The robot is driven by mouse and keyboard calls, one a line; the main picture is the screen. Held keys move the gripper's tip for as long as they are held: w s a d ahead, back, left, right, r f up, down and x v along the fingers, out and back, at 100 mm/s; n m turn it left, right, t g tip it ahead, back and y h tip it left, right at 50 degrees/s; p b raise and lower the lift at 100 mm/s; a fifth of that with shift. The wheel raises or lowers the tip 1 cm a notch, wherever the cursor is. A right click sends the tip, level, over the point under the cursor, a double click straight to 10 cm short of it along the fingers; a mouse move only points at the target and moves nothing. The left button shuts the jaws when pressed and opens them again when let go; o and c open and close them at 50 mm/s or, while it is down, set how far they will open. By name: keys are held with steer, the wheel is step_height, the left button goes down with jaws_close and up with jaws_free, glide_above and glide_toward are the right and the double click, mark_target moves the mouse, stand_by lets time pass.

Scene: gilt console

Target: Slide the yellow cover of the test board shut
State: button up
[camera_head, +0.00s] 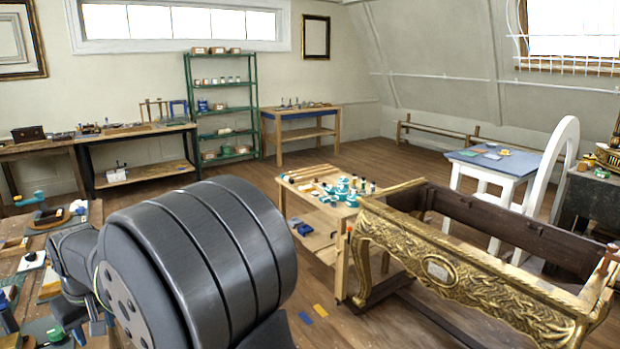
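I cannot make out the test board or its yellow cover in the head view. My arm's large dark grey links fill the lower left and hide part of the workbench (95,212) behind them. My gripper cannot be made out in this view. A small yellow item stands on the blue-topped white table (470,157) at the right, too small to identify.
A carved gilt console frame (440,268) stands at the right. A wooden work table (310,198) with teal cups and small jars is left of it. Small tools and parts crowd the left bench. A green shelf (222,113) stands at the back. The middle floor is open.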

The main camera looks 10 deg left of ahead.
jaws_close()
steer(key=s+a+r+n+g, duration=0.1)
steer(key=s+a+n, duration=0.35)
steer(key=s, duration=0.25)
steer(key=s+a+r+n+g+h, duration=0.1)
steer(key=s+a+n+g, duration=0.1)
steer(key=s+a+n, duration=0.35)
steer(key=s+a+r+n+g, duration=0.1)
steer(key=s+a+n, duration=0.2)
steer(key=s+n, duration=0.4)
steer(key=shift+m+g, duration=0.3)
steer(key=shift+m, duration=0.1)
steer(key=x, duration=0.7)
steer(key=s+x, duration=0.1)
steer(key=x, duration=0.3)
steer(key=shift+d+r, duration=0.2)
steer(key=shift+d, duration=0.15)
steer(key=shift+w+d+r, duration=0.1)
steer(key=shift+w+d, duration=0.2)
steer(key=shift+w, duration=0.3)
steer(key=shift+w+d+r, duration=0.1)
steer(key=shift+w+d, duration=0.25)
steer(key=shift+w, duration=0.25)
steer(key=shift+w+d, duration=0.3)
steer(key=shift+w, duration=0.25)
